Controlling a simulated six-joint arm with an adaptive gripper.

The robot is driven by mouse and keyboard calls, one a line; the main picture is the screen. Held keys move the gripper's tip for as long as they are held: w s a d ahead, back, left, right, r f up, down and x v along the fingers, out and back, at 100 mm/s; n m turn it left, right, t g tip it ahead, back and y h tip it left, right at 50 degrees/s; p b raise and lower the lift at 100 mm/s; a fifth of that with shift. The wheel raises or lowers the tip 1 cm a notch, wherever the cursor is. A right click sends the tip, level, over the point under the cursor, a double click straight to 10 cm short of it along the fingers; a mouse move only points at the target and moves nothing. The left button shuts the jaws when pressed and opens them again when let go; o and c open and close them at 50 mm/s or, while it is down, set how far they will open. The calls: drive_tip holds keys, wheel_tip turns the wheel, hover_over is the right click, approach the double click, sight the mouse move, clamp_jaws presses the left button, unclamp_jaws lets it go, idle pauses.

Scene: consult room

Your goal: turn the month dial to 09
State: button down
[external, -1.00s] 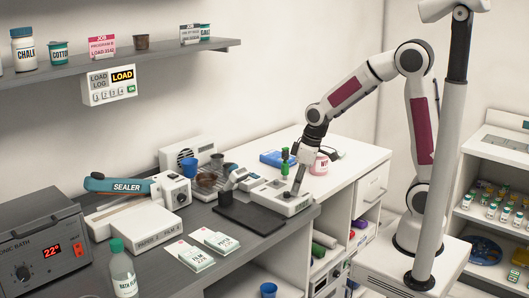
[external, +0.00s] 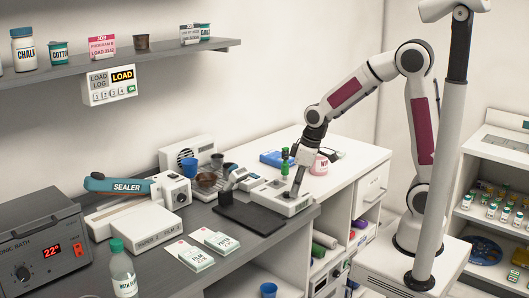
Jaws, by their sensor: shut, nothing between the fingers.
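My gripper (external: 295,194) points down with its fingers shut and empty. Its tips are at the top of a pale desktop device (external: 304,203), near the device's right front end. I cannot tell whether the tips touch it. The device has small dark and pale panels on top, and a black pad (external: 248,218) lies in front of it. The month dial and its numbers are too small to make out, and the fingers may cover part of that area.
A green-topped stamp-like tool (external: 285,160) and a pink-labelled jar (external: 319,165) stand just behind my gripper. A blue box (external: 271,158) lies further back. The sealer (external: 128,186) and white cards (external: 195,256) are to the left. The white counter to the right is mostly clear.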

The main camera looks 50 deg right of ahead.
drive_tip(key=shift+s, duration=0.35)
idle(0.5)
drive_tip(key=shift+r, duration=0.15)
drive_tip(key=shift+w+a+v, duration=0.1)
drive_tip(key=shift+w+v, duration=0.1)
drive_tip(key=shift+v, duration=0.75)
drive_tip(key=shift+w+a+v, duration=0.15)
drive_tip(key=shift+w+v, duration=0.05)
drive_tip(key=shift+v, duration=0.75)
drive_tip(key=shift+w+a+v, duration=0.1)
drive_tip(key=shift+w+v, duration=0.1)
drive_tip(key=shift+v, duration=0.7)
drive_tip(key=shift+s+r, duration=0.1)
drive_tip(key=shift+r, duration=0.05)
drive_tip(key=s+d+r+m+t, duration=0.1)
drive_tip(key=s+d+r+m, duration=0.2)
drive_tip(key=s+d, duration=0.3)
drive_tip(key=s+d+r+m+t+h, duration=0.1)
drive_tip(key=s+d+r+m+t, duration=0.1)
drive_tip(key=s, duration=0.9)
drive_tip(key=shift+s+d+r+m, duration=0.15)
drive_tip(key=shift+d+r+m, duration=0.35)
drive_tip(key=shift+d+r, duration=0.95)
drive_tip(key=shift+d+f, duration=0.4)
